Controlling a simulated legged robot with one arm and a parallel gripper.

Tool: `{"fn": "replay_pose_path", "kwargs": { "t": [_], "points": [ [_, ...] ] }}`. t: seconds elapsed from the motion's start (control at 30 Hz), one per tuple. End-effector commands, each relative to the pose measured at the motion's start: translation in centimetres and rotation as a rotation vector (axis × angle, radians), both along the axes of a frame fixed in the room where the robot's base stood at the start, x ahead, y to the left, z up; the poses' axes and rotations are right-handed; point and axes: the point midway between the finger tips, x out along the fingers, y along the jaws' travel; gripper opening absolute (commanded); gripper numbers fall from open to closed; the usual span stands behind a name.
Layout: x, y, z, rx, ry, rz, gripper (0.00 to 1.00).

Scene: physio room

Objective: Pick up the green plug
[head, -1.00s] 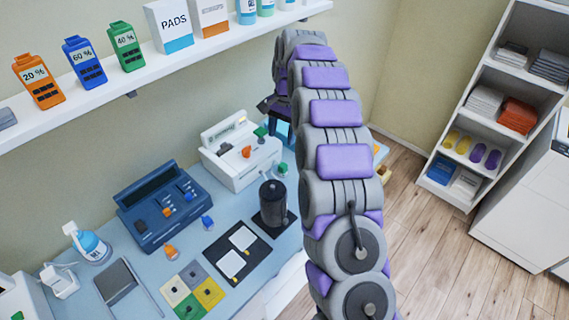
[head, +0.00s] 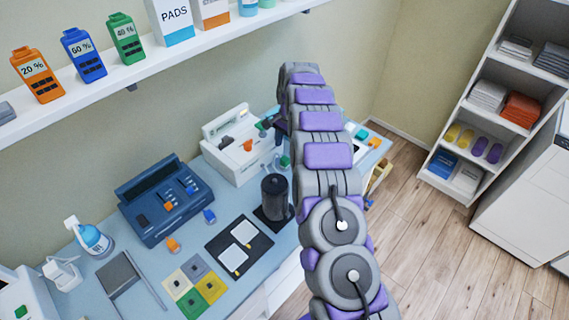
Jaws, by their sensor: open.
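A small green plug (head: 262,131) is seated at the top right of the white device (head: 226,155), beside an orange plug (head: 247,145). A second small green piece (head: 284,161) shows at the device's right side, by a pale cable; I cannot tell whether it is a plug too. My arm reaches over the table and bends down at its far end. The dark end of my gripper (head: 280,124) shows only partly, just right of the green plug. It is open, with its fingertips mostly hidden by the arm. I cannot tell whether it touches anything.
A dark blue device (head: 166,203) with orange and blue plugs stands left. A black cylinder (head: 274,194), a black tray (head: 222,246) and coloured squares (head: 211,288) lie nearer. A shelf (head: 190,62) runs above the table.

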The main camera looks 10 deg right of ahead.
Motion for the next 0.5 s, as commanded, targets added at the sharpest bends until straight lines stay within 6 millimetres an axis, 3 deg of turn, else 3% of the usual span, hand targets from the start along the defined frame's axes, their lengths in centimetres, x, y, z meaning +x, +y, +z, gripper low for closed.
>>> {"fn": "replay_pose_path", "kwargs": {
  "t": [0.13,0.5],
  "points": [
    [-0.1,0.2,-2.3,0.0,0.0,0.0,0.6],
    [0.1,0.3,-4.8,-0.001,0.001,0.001,0.6]
  ]
}}
